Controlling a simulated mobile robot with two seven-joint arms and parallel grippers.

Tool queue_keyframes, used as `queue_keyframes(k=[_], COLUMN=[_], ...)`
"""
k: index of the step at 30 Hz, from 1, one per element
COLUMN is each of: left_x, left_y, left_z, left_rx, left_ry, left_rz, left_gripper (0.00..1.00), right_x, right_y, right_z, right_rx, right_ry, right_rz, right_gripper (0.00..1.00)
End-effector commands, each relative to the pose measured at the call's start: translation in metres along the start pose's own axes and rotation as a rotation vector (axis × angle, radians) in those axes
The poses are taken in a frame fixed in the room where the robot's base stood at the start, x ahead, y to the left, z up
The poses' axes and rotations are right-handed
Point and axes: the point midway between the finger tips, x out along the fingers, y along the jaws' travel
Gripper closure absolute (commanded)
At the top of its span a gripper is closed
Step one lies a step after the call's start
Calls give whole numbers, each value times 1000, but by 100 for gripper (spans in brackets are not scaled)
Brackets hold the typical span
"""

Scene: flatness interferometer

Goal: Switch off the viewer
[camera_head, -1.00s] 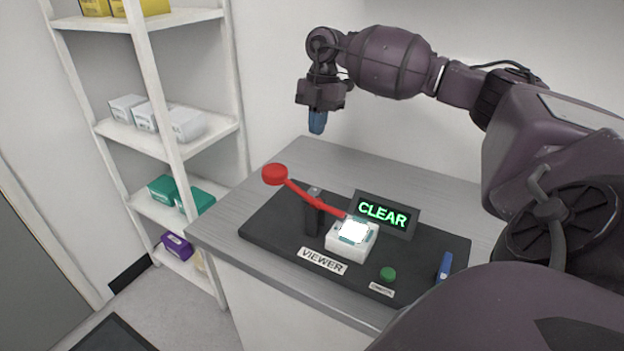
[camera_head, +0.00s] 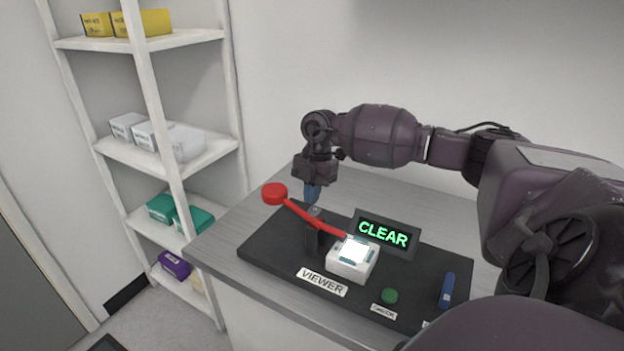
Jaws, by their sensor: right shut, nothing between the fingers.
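The viewer is a white box (camera_head: 352,267) with a bright lit top, on a black base plate (camera_head: 272,248) labelled VIEWER (camera_head: 321,283). A red lever (camera_head: 316,221) with a round red knob (camera_head: 275,194) slopes from the lit box up to the left, past a dark post (camera_head: 312,231). A display (camera_head: 388,235) behind the box reads CLEAR in green. My right gripper (camera_head: 312,193) is shut and empty, pointing down just behind the lever and right of the knob. Whether its blue fingertips touch the lever I cannot tell. My left gripper is out of view.
A green button (camera_head: 390,296) and a blue upright piece (camera_head: 446,290) sit at the plate's right front. The grey table (camera_head: 226,237) is bare at its left edge. A white shelf rack (camera_head: 187,152) with several boxes stands at the left.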

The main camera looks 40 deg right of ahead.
Motion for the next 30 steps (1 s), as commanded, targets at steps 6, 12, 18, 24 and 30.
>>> queue_keyframes(k=[6,12,18,24,30], left_x=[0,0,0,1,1], left_y=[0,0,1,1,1], left_z=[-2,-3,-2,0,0], left_rx=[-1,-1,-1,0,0], left_ry=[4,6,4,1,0], left_rz=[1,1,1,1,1], left_gripper=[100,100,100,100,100], right_x=[12,13,14,20,20], right_y=[0,0,0,0,0], right_z=[5,6,6,10,10], right_rx=[1,1,1,0,-1], right_ry=[0,-1,6,76,74], right_rz=[0,0,0,-1,-1], right_gripper=[100,100,100,100,100])
